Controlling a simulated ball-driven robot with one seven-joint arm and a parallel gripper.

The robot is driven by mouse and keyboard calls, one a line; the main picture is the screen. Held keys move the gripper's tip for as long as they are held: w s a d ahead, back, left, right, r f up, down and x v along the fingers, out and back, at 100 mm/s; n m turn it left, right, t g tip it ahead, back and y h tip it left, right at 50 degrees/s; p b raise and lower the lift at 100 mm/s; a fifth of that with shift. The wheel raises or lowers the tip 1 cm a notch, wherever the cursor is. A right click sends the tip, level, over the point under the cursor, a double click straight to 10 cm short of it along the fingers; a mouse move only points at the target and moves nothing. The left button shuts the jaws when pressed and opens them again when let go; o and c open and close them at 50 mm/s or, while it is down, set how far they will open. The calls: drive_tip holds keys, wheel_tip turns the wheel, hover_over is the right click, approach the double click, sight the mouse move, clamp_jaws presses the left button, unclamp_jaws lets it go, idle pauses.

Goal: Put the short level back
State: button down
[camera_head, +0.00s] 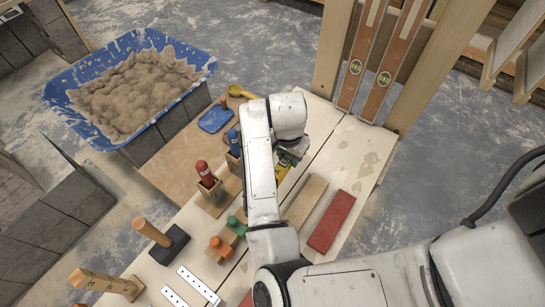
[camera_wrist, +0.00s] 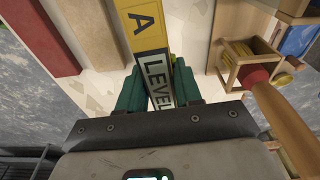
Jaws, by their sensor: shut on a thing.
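The short level (camera_wrist: 146,28) is yellow with a black A and the word LEVEL on a pale panel. In the wrist view it runs up from between the green fingers of my gripper (camera_wrist: 158,88), which is shut on it. In the head view a small yellow part of the level (camera_head: 281,173) shows beside my white arm, over the bench. My arm hides most of the level and much of the gripper (camera_head: 289,158). I cannot tell whether the level touches the bench top.
A red bar (camera_head: 332,222) and a tan wooden bar (camera_head: 305,203) lie right of my arm on the bench (camera_head: 345,150). Two long orange levels (camera_head: 359,68) (camera_head: 397,65) stand at the back. Red-handled (camera_head: 206,175) and blue-handled (camera_head: 234,143) tools stand left. A blue mortar tub (camera_head: 95,125) is farther left.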

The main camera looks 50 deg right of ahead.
drive_tip(key=shift+d+f+m, duration=0.1)
drive_tip(key=shift+f+m, duration=0.05)
drive_tip(key=shift+m, duration=0.15)
drive_tip(key=shift+f+b, duration=2.45)
drive_tip(key=shift+f, duration=0.45)
drive_tip(key=shift+f+b, duration=0.35)
drive_tip(key=shift+f, duration=0.15)
drive_tip(key=c, duration=0.7)
unclamp_jaws()
drive_tip(key=shift+r, duration=0.1)
drive_tip(key=r, duration=0.3)
drive_tip(key=a+r+p, duration=0.1)
drive_tip(key=r, duration=0.6)
drive_tip(key=shift+a+r, duration=0.3)
